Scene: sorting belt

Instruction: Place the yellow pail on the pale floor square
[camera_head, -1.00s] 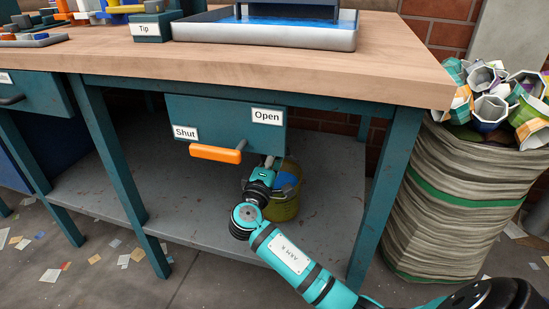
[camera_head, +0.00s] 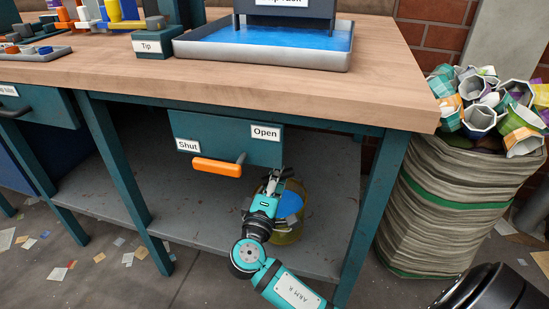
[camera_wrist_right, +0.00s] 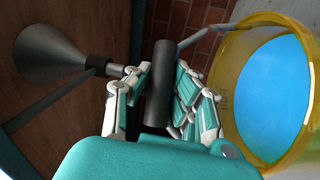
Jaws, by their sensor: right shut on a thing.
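The yellow pail (camera_head: 289,236) is under the bench near the lower shelf, below the Shut/Open panel, with blue liquid inside. Whether its base touches the shelf is hard to tell. It also shows at the right of the right wrist view (camera_wrist_right: 235,85). My right gripper (camera_head: 276,181) is above the pail's near left side and partly covers it. In the wrist view its fingers are shut around a dark cylindrical grip (camera_wrist_right: 172,75), which appears to belong to the pail's grey bail. My left gripper is out of view. No pale floor square can be made out.
The orange handle (camera_head: 217,167) sticks out from the panel (camera_head: 225,135). Bench legs (camera_head: 372,215) stand either side. A full sack (camera_head: 450,210) is at right. Paper scraps litter the floor.

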